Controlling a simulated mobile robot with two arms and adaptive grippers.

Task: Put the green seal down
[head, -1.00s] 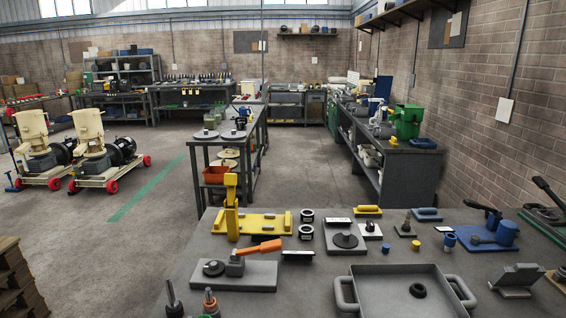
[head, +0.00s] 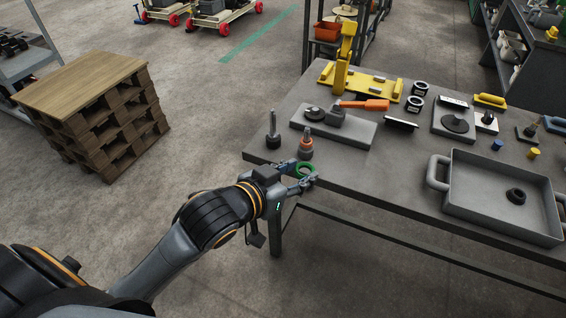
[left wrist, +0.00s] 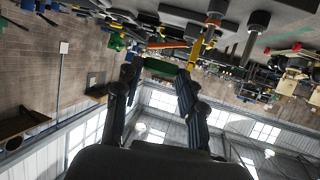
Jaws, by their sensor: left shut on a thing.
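The green seal (head: 305,170) is a small green ring at the near left edge of the grey workbench (head: 400,195). My left gripper (head: 300,179) reaches in from the left and is shut on the seal. In the left wrist view, whose picture is upside down, the seal (left wrist: 160,67) shows as a green band between the two fingertips. I cannot tell whether the seal touches the bench top. My right gripper is in neither view.
Just behind the seal stand an orange-and-grey post (head: 306,150) and a dark post (head: 273,137). A grey tray (head: 470,205) with a black ring (head: 516,196) lies to the right. The bench between seal and tray is clear. A pallet stack (head: 105,115) stands left.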

